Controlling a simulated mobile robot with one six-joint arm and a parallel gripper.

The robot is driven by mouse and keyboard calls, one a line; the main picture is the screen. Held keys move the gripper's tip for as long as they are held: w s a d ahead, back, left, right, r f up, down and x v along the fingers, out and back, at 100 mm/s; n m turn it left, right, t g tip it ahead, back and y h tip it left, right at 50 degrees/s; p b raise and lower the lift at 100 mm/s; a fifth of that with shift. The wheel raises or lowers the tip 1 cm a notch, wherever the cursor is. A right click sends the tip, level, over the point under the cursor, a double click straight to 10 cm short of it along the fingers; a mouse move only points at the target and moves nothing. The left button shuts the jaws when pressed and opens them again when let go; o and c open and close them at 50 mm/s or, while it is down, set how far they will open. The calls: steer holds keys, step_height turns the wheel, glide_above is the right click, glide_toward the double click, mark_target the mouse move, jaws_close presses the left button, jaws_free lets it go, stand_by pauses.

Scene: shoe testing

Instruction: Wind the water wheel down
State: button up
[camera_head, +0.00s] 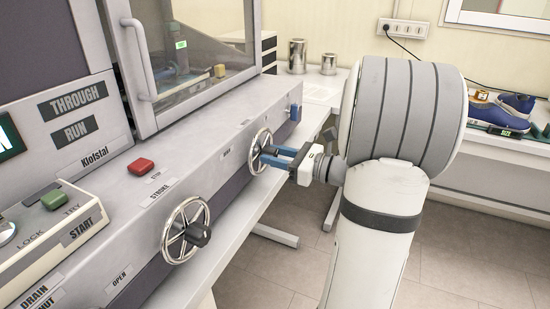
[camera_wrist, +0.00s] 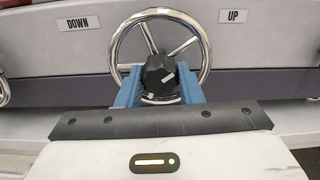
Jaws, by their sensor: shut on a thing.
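The water wheel (camera_wrist: 203,48), a chrome handwheel with a black central hub (camera_wrist: 160,68), fills the upper middle of the wrist view. A DOWN label (camera_wrist: 77,23) is to its left and an UP label (camera_wrist: 233,16) to its right. My gripper (camera_wrist: 159,78) has its two blue fingers on either side of the hub, shut on it. In the head view my gripper (camera_head: 270,156) reaches in from the right to this far wheel (camera_head: 254,158) on the machine's front. The fingers hide part of the wheel there.
A second handwheel (camera_head: 174,243) with a black hub stands nearer on the same front, beside the STROKE label. A red button (camera_head: 140,166) and a START panel (camera_head: 58,222) are to the left. Metal cups (camera_head: 298,56) and shoes (camera_head: 498,112) are on benches behind. The floor is clear.

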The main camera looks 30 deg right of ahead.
steer(key=n+b, duration=0.9)
steer(key=b, duration=0.2)
steer(key=shift+f+n, duration=0.2)
steer(key=shift+n, duration=0.2)
steer(key=shift+r+n+b, duration=0.1)
steer(key=shift+n+b, duration=0.2)
steer(key=o, duration=1)
steer(key=shift+s, duration=0.1)
steer(key=shift+d+r, duration=0.1)
